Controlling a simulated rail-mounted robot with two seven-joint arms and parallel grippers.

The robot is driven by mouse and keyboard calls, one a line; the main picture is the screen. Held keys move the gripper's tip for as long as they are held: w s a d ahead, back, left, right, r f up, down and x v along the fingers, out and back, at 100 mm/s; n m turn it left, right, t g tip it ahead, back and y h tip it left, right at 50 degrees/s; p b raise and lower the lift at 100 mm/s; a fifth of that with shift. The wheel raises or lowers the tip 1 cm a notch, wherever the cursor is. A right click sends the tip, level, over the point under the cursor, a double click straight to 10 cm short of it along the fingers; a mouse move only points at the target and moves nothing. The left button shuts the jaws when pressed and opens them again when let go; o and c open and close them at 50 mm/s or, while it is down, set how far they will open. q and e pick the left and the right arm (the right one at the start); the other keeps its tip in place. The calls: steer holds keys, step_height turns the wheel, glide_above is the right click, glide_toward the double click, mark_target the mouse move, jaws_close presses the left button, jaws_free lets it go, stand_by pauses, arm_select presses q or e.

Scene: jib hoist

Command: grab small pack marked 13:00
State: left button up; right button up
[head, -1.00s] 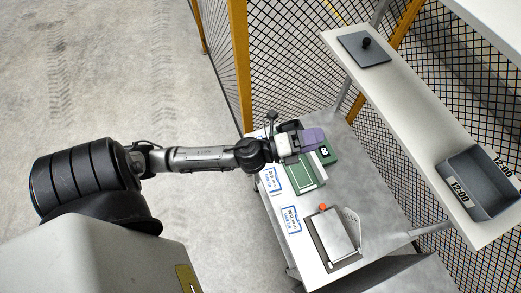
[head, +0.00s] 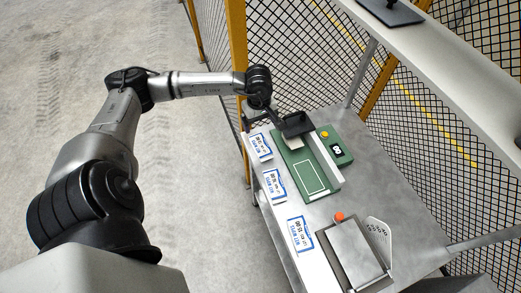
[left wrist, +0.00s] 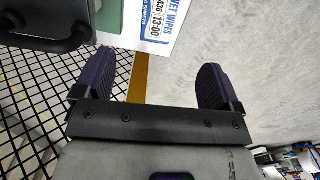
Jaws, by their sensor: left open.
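My right gripper is out of view.
Two other packs (head: 273,185) (head: 299,233) lie nearer. Beside them are a green board (head: 310,178) with a black-topped part (head: 297,125), a green display box (head: 337,149) and a metal box with an orange knob (head: 339,216). A shelf (head: 455,75) and mesh fence stand right and behind.

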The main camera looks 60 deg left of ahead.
arm_select(q)
glide_above(260, 143)
steer(key=f, duration=0.8)
steer(key=shift+s+f+b, duration=0.1)
steer(key=shift+s+b, duration=0.1)
steer(key=shift+b, duration=0.15)
steer(key=shift+w+f, duration=0.15)
steer(key=shift+f, duration=2.45)
steer(key=shift+c, duration=0.3)
steer(key=c, duration=1)
steer(key=shift+o, duration=0.2)
steer(key=shift+r, duration=0.1)
